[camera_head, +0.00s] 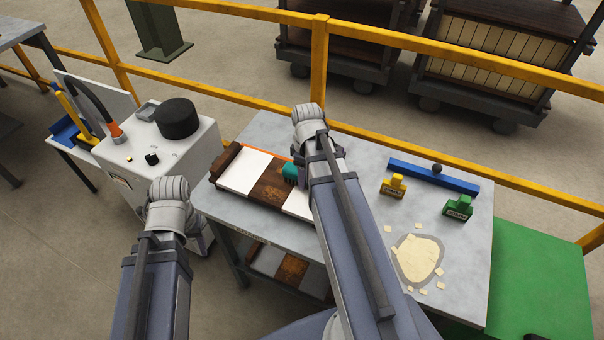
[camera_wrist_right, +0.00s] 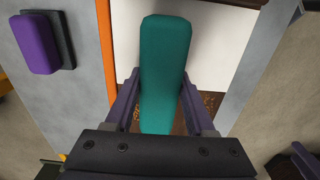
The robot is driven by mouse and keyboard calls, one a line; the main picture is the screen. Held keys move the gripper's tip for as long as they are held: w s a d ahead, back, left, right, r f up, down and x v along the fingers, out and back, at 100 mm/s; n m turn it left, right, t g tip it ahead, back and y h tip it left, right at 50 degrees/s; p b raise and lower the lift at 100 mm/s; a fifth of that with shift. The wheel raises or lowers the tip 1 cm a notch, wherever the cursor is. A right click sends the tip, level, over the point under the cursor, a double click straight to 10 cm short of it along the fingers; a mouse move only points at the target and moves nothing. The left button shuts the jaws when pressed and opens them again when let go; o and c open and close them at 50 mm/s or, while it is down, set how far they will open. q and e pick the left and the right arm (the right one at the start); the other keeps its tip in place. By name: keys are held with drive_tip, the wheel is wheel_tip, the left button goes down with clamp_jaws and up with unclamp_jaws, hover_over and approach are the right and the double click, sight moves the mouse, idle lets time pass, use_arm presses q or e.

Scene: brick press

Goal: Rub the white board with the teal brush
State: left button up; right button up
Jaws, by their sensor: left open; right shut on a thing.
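A board with white panels (camera_head: 244,172) and brown sections lies on the grey table, with an orange strip along its far edge. Its white surface also shows in the right wrist view (camera_wrist_right: 222,45). My right gripper (camera_wrist_right: 160,100) is shut on the teal brush (camera_wrist_right: 164,65), which stands out between its two fingers over the board. In the head view the teal brush (camera_head: 290,172) shows beside my right arm, which hides part of the board. I cannot tell whether the brush touches it. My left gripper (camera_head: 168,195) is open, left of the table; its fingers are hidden.
A purple block on a dark base (camera_wrist_right: 37,42) lies past the orange strip. Yellow (camera_head: 393,186) and green (camera_head: 458,207) stamps, a blue bar (camera_head: 433,176) and a pale powder patch (camera_head: 418,256) are at right. A white machine (camera_head: 160,150) stands at left; yellow railing (camera_head: 400,43) runs behind.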

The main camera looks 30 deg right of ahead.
sight(288, 164)
drive_tip(key=shift+d, duration=0.1)
drive_tip(key=shift+w+d, duration=0.55)
drive_tip(key=shift+d, duration=0.1)
drive_tip(key=shift+w+a, duration=0.1)
drive_tip(key=shift+w+a, duration=1.05)
drive_tip(key=shift+w, duration=0.15)
drive_tip(key=shift+w, duration=0.1)
drive_tip(key=shift+w+a, duration=0.95)
drive_tip(key=shift+w, duration=0.3)
drive_tip(key=shift+w+a+f, duration=0.1)
drive_tip(key=shift+w+a, duration=1.05)
drive_tip(key=shift+w, duration=0.2)
